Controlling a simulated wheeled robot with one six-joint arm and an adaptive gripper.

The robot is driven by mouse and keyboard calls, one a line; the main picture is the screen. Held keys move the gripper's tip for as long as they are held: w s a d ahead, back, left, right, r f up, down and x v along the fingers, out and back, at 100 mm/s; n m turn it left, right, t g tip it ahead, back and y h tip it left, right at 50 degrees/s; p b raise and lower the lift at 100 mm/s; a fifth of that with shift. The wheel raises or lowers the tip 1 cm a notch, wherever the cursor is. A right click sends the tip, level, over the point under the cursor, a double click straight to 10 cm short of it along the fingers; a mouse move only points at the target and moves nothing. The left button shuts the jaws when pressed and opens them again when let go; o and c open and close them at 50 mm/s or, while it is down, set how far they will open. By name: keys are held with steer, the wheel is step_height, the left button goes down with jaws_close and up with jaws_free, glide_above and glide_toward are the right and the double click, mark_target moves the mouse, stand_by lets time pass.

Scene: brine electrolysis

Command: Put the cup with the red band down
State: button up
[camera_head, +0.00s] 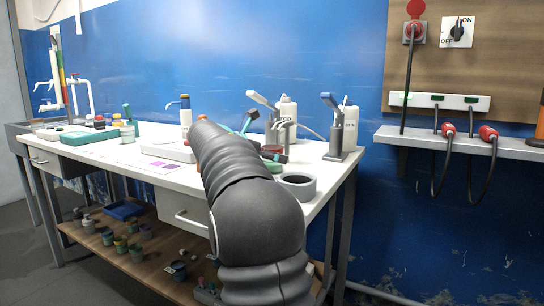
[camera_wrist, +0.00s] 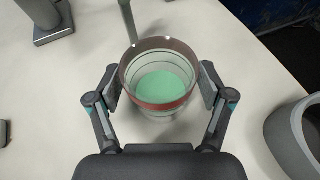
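The cup with the red band (camera_wrist: 160,107) is a clear cup with a brownish-red band and green inside, seen from above in the wrist view. My gripper (camera_wrist: 160,86) has one finger pad against each side of it and is shut on it. The cup looks upright over the white table (camera_wrist: 75,85); I cannot tell whether its base touches the top. In the head view my arm hides most of the gripper, and a small reddish rim (camera_head: 271,149) behind the arm appears to be the cup.
A grey round container (camera_head: 297,185) stands near the table's right front edge; it is also at the right of the wrist view (camera_wrist: 296,140). Grey stands and white bottles (camera_head: 288,113) are at the back right. Bare tabletop surrounds the cup on its left and front.

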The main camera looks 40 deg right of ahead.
steer(key=shift+r, duration=0.1)
steer(key=shift+a+r, duration=0.15)
steer(key=shift+a, duration=0.1)
steer(key=p+v, duration=0.1)
steer(key=v, duration=1)
steer(key=shift+a+r, duration=0.15)
steer(key=shift+a, duration=0.05)
steer(key=s+a+f+m+t+y, duration=0.2)
steer(key=s+a+f+m+y, duration=0.4)
steer(key=s+a+f+m, duration=0.3)
steer(key=s+a+f+m+t+y, duration=0.3)
steer(key=s+a+f+m+y, duration=0.4)
steer(key=s+a+f, duration=0.9)
steer(key=s+m, duration=0.2)
steer(key=s, duration=0.3)
steer(key=shift+a+f+t+y, duration=0.2)
steer(key=shift+a+t+y, duration=0.05)
steer(key=shift+t+y, duration=0.05)
